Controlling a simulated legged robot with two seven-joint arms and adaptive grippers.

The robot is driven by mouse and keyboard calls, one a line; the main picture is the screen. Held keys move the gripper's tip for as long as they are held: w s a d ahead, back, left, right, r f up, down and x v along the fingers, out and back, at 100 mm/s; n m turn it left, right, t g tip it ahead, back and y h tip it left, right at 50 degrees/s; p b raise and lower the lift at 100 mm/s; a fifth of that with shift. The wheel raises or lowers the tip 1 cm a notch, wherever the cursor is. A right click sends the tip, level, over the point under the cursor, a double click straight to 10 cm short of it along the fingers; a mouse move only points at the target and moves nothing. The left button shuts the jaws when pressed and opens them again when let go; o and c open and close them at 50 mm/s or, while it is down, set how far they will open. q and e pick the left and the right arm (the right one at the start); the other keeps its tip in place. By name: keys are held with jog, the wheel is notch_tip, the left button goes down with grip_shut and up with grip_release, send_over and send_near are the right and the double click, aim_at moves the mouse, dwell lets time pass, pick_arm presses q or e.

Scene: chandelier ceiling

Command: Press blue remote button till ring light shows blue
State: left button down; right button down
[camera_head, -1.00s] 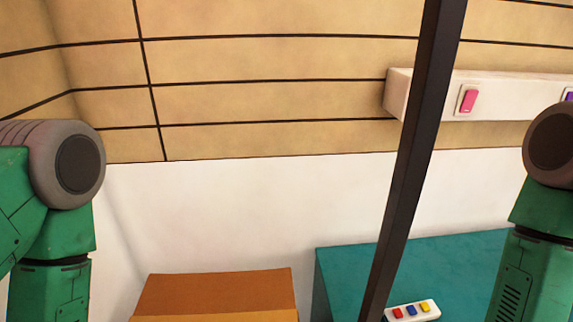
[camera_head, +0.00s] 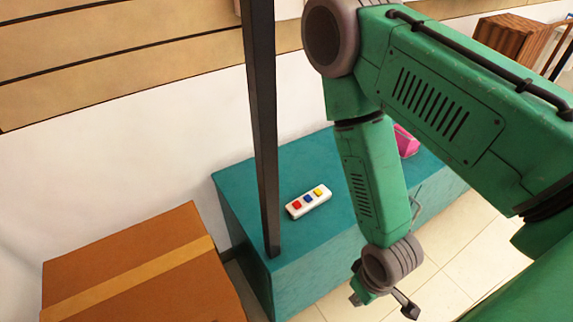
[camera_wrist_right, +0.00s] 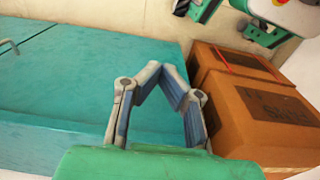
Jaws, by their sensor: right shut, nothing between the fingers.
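The white remote (camera_head: 317,207) lies on top of the teal cabinet (camera_head: 238,195). Its red, blue and yellow buttons face up, with the blue button (camera_head: 308,199) in the middle. A black upright pole (camera_head: 260,120) stands left of the remote; no ring of light shows in either view. My right gripper (camera_head: 383,299) is low, in front of the cabinet and apart from the remote. In the right wrist view my right gripper (camera_wrist_right: 162,76) is shut and empty, its fingertips together, with the teal cabinet behind it.
A cardboard box (camera_head: 95,292) stands left of the cabinet. A pink object (camera_head: 406,141) is partly hidden behind my right arm. Brown boxes (camera_wrist_right: 255,135) show at the right in the right wrist view. Tiled floor (camera_head: 450,280) is open in front of the cabinet.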

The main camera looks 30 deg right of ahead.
jog(key=w+r, duration=0.1)
jog(key=w, duration=0.4)
jog(key=w+r+p, duration=0.1)
jog(key=w+r, duration=0.1)
jog(key=w, duration=0.4)
jog(key=w+r+p, duration=0.1)
jog(key=w, duration=0.4)
jog(key=shift+w+d+r, duration=0.15)
jog(key=shift+d+r, duration=0.15)
jog(key=shift+r, duration=0.1)
jog(key=w+d+r+p, duration=0.1)
jog(key=w+r, duration=0.5)
jog(key=w, duration=0.1)
notch_tip(320, 180, up, 6)
send_over(308, 197)
jog(key=shift+r+g+p, duration=0.15)
jog(key=shift+g+p, duration=0.15)
notch_tip(308, 197, down, 14)
jog(key=shift+f+b, duration=0.1)
jog(key=shift+b, duration=1.05)
